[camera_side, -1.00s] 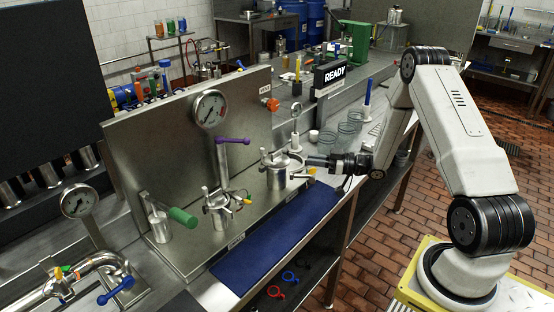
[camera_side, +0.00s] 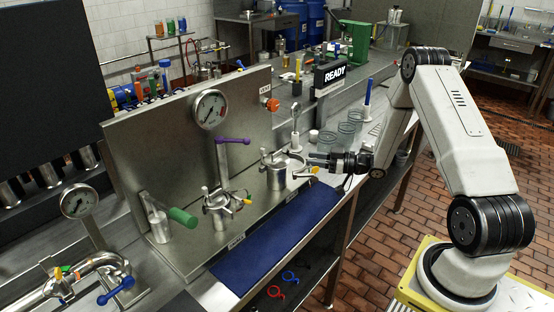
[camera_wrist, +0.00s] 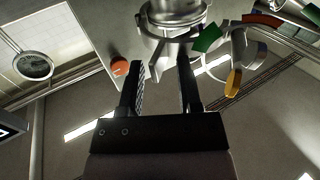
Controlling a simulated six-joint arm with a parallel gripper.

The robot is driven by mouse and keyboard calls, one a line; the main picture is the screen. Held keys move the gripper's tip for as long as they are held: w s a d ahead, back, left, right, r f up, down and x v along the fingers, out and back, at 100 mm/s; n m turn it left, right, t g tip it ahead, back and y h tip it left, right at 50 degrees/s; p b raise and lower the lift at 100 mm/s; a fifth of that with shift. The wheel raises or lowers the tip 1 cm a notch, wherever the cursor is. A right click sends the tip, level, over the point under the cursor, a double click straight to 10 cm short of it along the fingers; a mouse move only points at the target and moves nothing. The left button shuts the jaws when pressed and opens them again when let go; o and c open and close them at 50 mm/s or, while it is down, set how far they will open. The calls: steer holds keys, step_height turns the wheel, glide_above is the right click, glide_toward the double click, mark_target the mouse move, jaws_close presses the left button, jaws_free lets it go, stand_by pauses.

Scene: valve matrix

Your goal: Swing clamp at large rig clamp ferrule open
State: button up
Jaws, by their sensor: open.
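The large rig clamp ferrule is the steel body (camera_side: 277,172) on the right of the panel's base, upright. In the wrist view the steel ferrule (camera_wrist: 172,14) is at top centre, with clamp metal around and below it. A yellow-orange clamp handle (camera_wrist: 233,82) hangs at right, beside a curved steel piece and a green marker (camera_wrist: 207,38). The yellow tip (camera_side: 314,170) also shows in the side view. My gripper (camera_side: 312,160) is right of the ferrule, close to the clamp. In the wrist view my gripper (camera_wrist: 158,70) is open, its fingers just below the ferrule. Contact cannot be told.
A gauge (camera_side: 210,110) is on the panel behind. Glass beakers (camera_side: 345,135) stand behind my gripper. The blue mat (camera_side: 275,243) in front is clear.

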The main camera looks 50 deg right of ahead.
steer(key=v, duration=0.7)
steer(key=shift+s+d, duration=0.2)
steer(key=shift+s, duration=0.1)
